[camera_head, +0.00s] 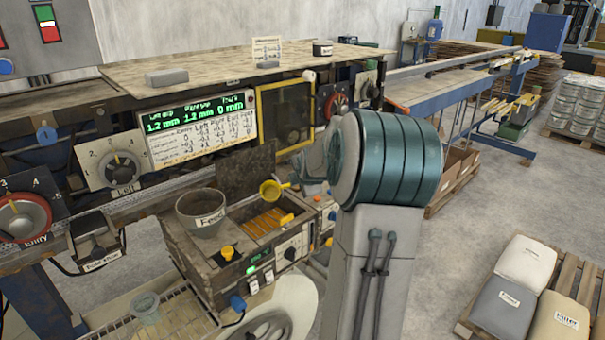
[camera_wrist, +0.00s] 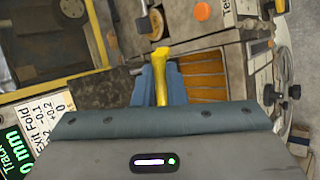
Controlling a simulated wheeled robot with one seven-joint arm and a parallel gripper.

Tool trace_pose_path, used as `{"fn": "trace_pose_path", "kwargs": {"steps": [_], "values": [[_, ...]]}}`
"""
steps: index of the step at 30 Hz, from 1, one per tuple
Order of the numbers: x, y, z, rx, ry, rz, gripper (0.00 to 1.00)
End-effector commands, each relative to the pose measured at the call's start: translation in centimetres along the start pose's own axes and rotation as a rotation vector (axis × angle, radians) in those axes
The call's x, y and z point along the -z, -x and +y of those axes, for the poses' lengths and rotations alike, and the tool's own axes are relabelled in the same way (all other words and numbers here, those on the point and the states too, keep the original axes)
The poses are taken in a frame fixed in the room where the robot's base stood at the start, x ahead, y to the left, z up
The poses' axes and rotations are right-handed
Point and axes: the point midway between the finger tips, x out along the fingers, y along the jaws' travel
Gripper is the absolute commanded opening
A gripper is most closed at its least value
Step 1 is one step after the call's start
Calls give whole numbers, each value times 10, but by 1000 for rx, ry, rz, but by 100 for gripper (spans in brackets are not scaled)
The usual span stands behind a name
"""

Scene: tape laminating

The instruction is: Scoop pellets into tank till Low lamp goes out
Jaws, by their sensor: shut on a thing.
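My gripper (camera_head: 297,181) is shut on the handle of a yellow scoop (camera_head: 270,190). In the wrist view the yellow handle (camera_wrist: 161,80) runs between the blue fingers of my gripper (camera_wrist: 159,88). The scoop's cup is raised above the far part of the open tank (camera_head: 268,222); its contents cannot be made out. Orange slats show inside the tank, also in the wrist view (camera_wrist: 203,75). A grey bucket labelled Feed (camera_head: 201,218) stands left of the tank opening; its pellets are not clearly visible. I cannot tell which light is the Low lamp.
A dark lid (camera_head: 247,171) stands upright behind the tank. A clear cup (camera_head: 146,308) stands on the wire rack at lower left. The machine panel with dials is close behind.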

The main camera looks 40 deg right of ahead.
Motion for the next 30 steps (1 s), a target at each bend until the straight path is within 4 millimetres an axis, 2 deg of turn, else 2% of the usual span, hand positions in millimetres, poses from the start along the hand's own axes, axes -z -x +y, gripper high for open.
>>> {"fn": "trace_pose_path", "kwargs": {"steps": [1,7,11,30], "values": [[0,3,6,31,-5,10,0],[-1,2,8,165,-29,39,0],[-1,-4,4,250,-45,56,0],[-3,-7,8,609,-109,136,0]]}}
